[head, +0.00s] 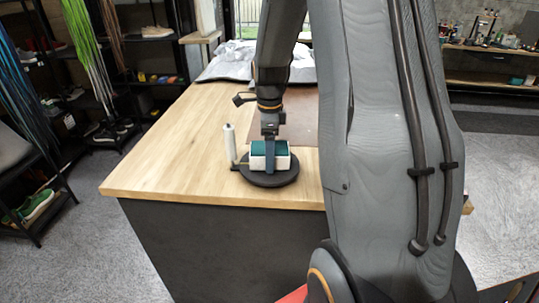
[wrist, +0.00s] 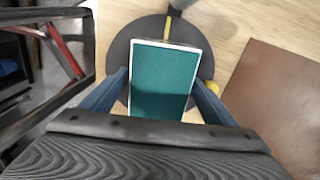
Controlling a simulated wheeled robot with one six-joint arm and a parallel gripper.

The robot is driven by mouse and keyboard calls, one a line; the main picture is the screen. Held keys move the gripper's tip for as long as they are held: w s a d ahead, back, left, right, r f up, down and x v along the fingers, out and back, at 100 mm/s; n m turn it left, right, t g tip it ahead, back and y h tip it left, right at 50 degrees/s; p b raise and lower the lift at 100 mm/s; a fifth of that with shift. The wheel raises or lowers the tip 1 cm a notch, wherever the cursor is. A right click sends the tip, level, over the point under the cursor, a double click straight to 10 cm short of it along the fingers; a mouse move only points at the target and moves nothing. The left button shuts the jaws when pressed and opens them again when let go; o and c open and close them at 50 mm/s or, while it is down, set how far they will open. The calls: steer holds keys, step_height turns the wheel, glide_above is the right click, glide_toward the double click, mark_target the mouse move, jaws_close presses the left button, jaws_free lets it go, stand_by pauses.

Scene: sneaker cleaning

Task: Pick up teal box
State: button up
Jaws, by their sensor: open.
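The teal box (head: 262,148) has a teal top and white sides. It rests on a round dark base (head: 269,178) on the wooden table. My gripper (head: 269,160) is lowered over it from above, and one finger shows in front of the box. In the wrist view the teal box (wrist: 163,80) lies between the two blue-grey fingers of my open gripper (wrist: 157,95). A narrow gap seems to show on the right side; contact on the left cannot be told. The box's lower part is partly hidden by my gripper.
A white cylinder on a stand (head: 229,142) stands just left of the box. A brown mat (head: 304,125) lies behind and to the right on the wooden table (head: 160,165). A grey and white cloth (head: 228,62) is at the far end. The table's left part is clear.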

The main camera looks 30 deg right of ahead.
steer(key=c, duration=1.3)
steer(key=shift+r, duration=0.15)
